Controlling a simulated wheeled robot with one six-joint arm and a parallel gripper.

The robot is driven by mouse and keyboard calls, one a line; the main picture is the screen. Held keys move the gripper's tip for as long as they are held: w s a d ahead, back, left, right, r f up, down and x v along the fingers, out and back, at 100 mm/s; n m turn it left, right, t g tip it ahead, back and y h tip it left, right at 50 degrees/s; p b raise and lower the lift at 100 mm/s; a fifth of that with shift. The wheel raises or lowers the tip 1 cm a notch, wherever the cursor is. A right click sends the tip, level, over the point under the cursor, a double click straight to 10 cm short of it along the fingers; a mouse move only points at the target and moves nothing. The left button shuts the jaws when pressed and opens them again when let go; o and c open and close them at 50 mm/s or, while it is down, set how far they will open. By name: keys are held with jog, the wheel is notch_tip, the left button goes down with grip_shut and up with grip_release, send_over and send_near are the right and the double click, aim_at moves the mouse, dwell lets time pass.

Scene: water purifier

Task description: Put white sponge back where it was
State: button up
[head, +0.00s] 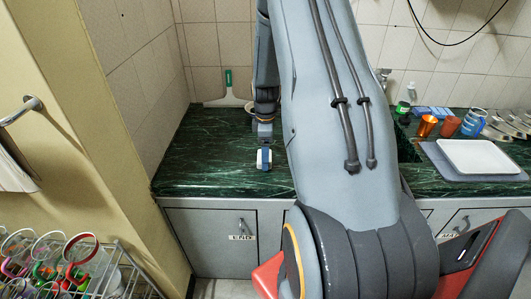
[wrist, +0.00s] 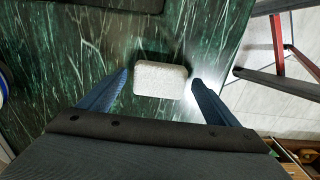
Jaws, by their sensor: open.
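The white sponge (wrist: 160,79) lies on the dark green marble counter (wrist: 85,55). My gripper is open. In the head view my gripper (head: 264,159) points down over the left part of the counter (head: 205,165), with the white sponge (head: 264,154) at its tips, partly covered by a blue finger.
A squeegee (head: 228,85) leans on the back wall. At the right are a white tray (head: 478,156), an orange cup (head: 427,126), a blue mug (head: 473,122) and a green bottle (head: 402,108). A wire rack (head: 125,262) stands at lower left. The counter left of my gripper is clear.

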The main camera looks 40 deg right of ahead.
notch_tip(320, 180, up, 12)
jog(key=b, duration=0.4)
jog(key=s+a+r+m, duration=0.1)
jog(key=s+a+m, duration=0.4)
jog(key=a, duration=0.7)
jog(key=s+a+r+m+t, duration=0.1)
jog(key=s+a+m, duration=0.4)
jog(key=s+a, duration=0.5)
jog(key=a, duration=0.3)
jog(key=shift+a+m+t, duration=0.3)
jog(key=shift+s+r, duration=0.1)
jog(key=shift+f+b, duration=0.75)
jog(key=shift+f, duration=0.05)
